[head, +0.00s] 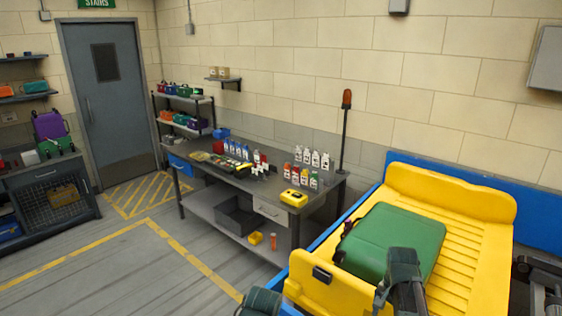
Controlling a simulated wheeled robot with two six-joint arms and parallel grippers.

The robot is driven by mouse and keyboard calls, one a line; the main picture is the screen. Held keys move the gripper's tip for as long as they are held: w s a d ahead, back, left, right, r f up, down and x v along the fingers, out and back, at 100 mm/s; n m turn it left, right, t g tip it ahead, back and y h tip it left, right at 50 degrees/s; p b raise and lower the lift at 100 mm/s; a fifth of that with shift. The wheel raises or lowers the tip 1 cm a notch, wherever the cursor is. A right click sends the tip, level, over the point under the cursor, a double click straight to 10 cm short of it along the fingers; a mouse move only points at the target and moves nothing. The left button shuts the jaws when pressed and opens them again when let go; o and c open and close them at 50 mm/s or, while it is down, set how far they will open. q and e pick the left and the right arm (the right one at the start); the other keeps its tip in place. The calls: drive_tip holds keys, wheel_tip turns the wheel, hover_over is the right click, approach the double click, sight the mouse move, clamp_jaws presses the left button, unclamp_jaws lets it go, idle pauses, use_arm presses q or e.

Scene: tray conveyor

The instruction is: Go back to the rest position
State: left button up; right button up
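A green case (405,238) lies in a large yellow tray (465,225), against the tray's near left part. A dark part shows along the case's left side. A dark grey-green piece of my own arm stands in front of the case's near edge at the bottom of the head view and covers a little of it. Another rounded piece of my own arm shows at the bottom edge, left of the tray. No gripper fingers show, so their positions and what they hold are hidden.
The tray sits on a blue conveyor (535,230) along the wall. Shelves and a door (108,95) are farther back. Floor (120,265) at left is clear.

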drive_tip(key=s+a+f+n+b, duration=0.2)
drive_tip(key=s+a+n, duration=0.2)
drive_tip(key=a, duration=0.4)
drive_tip(key=s+a+f+n+b, duration=0.2)
drive_tip(key=s+a+n, duration=0.2)
drive_tip(key=a, duration=0.4)
drive_tip(key=s+a+f+n+h+b, duration=0.1)
drive_tip(key=s+a+f+n+b, duration=0.1)
drive_tip(key=a+n, duration=0.4)
drive_tip(key=shift+s+a+f+n, duration=0.3)
drive_tip(key=shift+s+a+f, duration=0.15)
drive_tip(key=shift+s+a, duration=0.7)
drive_tip(key=shift+w+a, duration=0.1)
drive_tip(key=shift+w, duration=0.05)
drive_tip(key=shift+c, duration=0.4)
